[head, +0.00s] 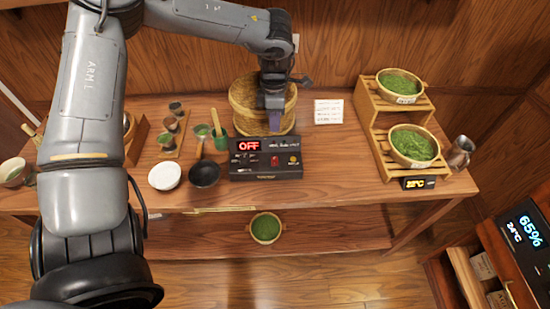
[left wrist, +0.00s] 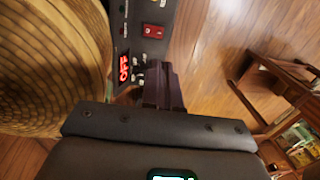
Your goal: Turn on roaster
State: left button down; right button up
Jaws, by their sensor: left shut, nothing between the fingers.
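The roaster's black control box (head: 265,172) stands near the front edge of the table, with a display (head: 249,146) lit red and reading OFF. A red switch (head: 275,161) is on its face; the switch also shows in the left wrist view (left wrist: 153,31), beside the OFF display (left wrist: 124,67). My left gripper (head: 274,128) points down just behind the box, in front of the woven basket. Its fingers (left wrist: 160,80) are shut and empty, close to the box; whether they touch it I cannot tell. My right gripper is not in view.
The woven basket (head: 243,98) stands right behind the box. A white bowl (head: 164,176) and a black pan (head: 204,174) are left of it. A wooden two-step rack (head: 372,112) with baskets of green leaves is at the right. The table between box and rack is clear.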

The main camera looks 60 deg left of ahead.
pick_arm(q)
jog(key=b, duration=0.1)
send_near(274, 163)
jog(key=f, duration=0.3)
jog(key=d+f, duration=0.1)
jog(key=f, duration=0.1)
jog(key=shift+s+f, duration=0.1)
jog(key=shift+f, duration=0.75)
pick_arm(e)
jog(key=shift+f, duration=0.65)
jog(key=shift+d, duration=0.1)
